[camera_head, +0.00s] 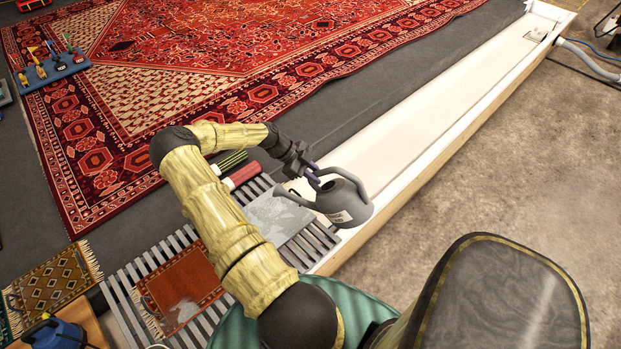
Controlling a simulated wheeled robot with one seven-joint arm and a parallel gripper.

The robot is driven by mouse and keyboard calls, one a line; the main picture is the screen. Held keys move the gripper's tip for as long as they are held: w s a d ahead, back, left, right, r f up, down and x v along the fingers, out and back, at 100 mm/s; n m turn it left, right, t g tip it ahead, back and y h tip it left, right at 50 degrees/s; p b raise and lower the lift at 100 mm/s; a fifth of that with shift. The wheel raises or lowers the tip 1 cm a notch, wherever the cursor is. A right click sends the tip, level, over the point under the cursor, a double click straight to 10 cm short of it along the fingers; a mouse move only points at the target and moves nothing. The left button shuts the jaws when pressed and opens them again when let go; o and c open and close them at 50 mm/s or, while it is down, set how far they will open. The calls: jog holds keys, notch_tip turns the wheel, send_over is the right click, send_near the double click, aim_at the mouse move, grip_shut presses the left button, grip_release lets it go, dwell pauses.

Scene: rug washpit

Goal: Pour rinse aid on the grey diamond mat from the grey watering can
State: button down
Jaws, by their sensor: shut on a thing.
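My gripper (309,173) is shut on the grey watering can (345,203), near its handle. The can has a pale label and is held above the right end of the slatted rack, beside the white channel. Its spout reaches left over the grey mat (272,212). The can looks close to upright, and I see no stream from the spout. The grey mat lies on the slats, partly hidden by the can; its diamond pattern is too faint to make out.
An orange-red mat (180,286) with a whitish patch lies on the slatted rack (126,287) to the left. A red roll (241,175) and a striped roll (230,161) lie behind the grey mat. A large red rug (215,55) covers the floor behind; the white channel (440,115) runs right.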

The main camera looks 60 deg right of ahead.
jog(key=s+d+b, duration=0.2)
jog(key=d+b, duration=0.1)
jog(key=d, duration=0.5)
dwell(0.7)
jog(key=shift+r, duration=0.15)
jog(key=t+b, duration=0.1)
jog(key=t, duration=0.1)
jog(key=r+t+y, duration=0.1)
jog(key=t, duration=0.2)
jog(key=r+t+b, duration=0.1)
jog(key=t, duration=0.2)
jog(key=shift+m+b, duration=0.3)
jog(key=shift+m, duration=0.1)
dwell(0.4)
